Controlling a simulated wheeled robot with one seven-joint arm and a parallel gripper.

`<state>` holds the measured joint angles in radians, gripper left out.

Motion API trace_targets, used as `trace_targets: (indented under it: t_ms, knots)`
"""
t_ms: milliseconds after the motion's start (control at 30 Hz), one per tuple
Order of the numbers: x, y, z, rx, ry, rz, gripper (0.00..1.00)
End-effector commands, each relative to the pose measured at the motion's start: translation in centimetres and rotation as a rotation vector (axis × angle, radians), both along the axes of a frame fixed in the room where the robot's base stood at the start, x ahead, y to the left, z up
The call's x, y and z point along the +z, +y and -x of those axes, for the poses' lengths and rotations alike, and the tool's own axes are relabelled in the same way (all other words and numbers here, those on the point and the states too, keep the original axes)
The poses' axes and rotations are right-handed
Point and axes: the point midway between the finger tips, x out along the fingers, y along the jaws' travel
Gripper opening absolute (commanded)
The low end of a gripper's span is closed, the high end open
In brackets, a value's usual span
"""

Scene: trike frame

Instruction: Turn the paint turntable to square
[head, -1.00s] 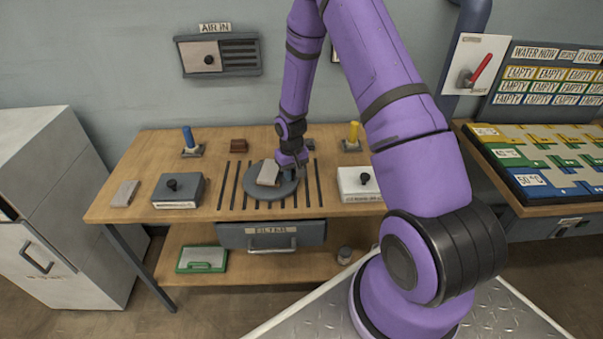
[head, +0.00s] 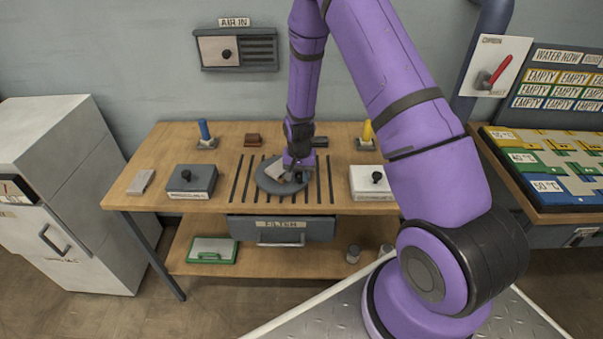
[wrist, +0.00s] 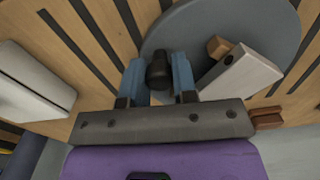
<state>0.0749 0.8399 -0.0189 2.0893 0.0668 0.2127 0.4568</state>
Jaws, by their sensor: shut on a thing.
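The paint turntable (head: 268,184) is a round grey disc on the wooden workbench, near its middle. It also shows in the wrist view (wrist: 205,28). A pale grey block (wrist: 242,72) lies on it, with a small brown wooden piece (wrist: 218,46) beside that block. A black knob (wrist: 158,70) stands at the disc's edge in the wrist view. My gripper (wrist: 159,78) has its blue fingers on either side of this knob and is shut on it. In the head view my gripper (head: 296,170) hides part of the disc. The pale block sits at an angle to the slats.
Dark slots (head: 243,180) surround the turntable. A grey box with a knob (head: 192,182) stands left, a white box (head: 372,183) right. Blue (head: 205,132) and yellow (head: 367,133) handles stand behind. A filter drawer (head: 282,229) is below the front edge.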

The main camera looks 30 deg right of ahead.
Motion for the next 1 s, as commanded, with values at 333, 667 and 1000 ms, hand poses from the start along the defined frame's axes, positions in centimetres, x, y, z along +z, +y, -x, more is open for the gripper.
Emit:
trace_targets:
  t_ms: [333, 667, 1000]
  knots:
    - [0.0, 1.3, 0.4, -0.173, 0.001, 0.001, 0.00]
    - [0.0, 2.5, 0.4, -0.338, 0.001, 0.001, 0.00]
    - [0.0, 3.8, 0.3, -0.507, 0.000, 0.000, 0.00]
